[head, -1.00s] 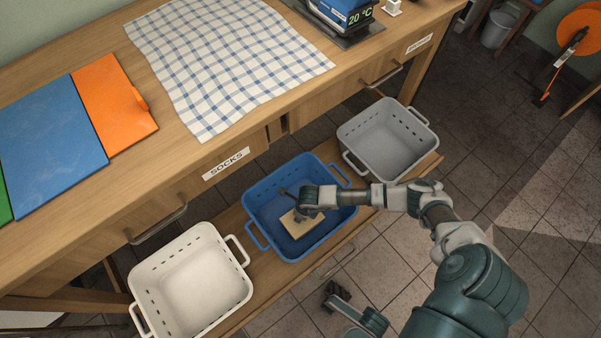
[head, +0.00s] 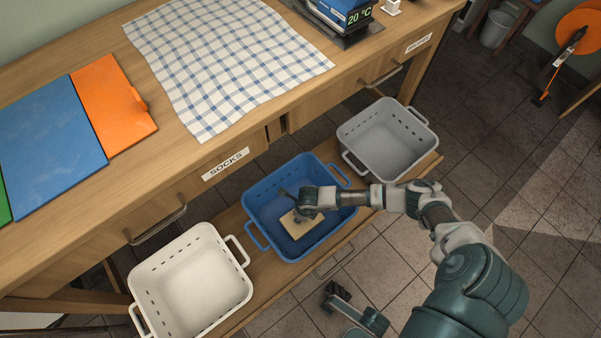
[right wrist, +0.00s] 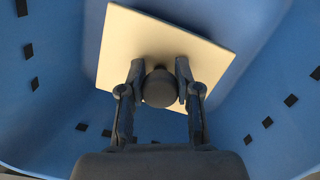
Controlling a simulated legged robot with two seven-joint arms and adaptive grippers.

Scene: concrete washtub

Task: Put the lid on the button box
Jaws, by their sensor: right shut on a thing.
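A flat cream square lid (head: 312,228) with a dark round knob (right wrist: 160,87) is inside the blue basket (head: 262,232). In the right wrist view the cream plate (right wrist: 130,45) lies beyond the knob, over the blue basket floor. My right gripper (head: 301,213) reaches into the basket with its two fingers shut on the knob, one on each side. I cannot tell whether the lid touches the basket floor. A dark end of what looks like my left arm (head: 338,291) shows at the bottom; its finger state is unclear. I cannot make out a button box.
A white basket (head: 236,298) and a grey basket (head: 428,143) flank the blue one on a low wooden shelf. Above is a wooden bench with a checked cloth (head: 225,60), a blue board (head: 50,140) and an orange board (head: 112,105). Blue basket walls surround my right gripper.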

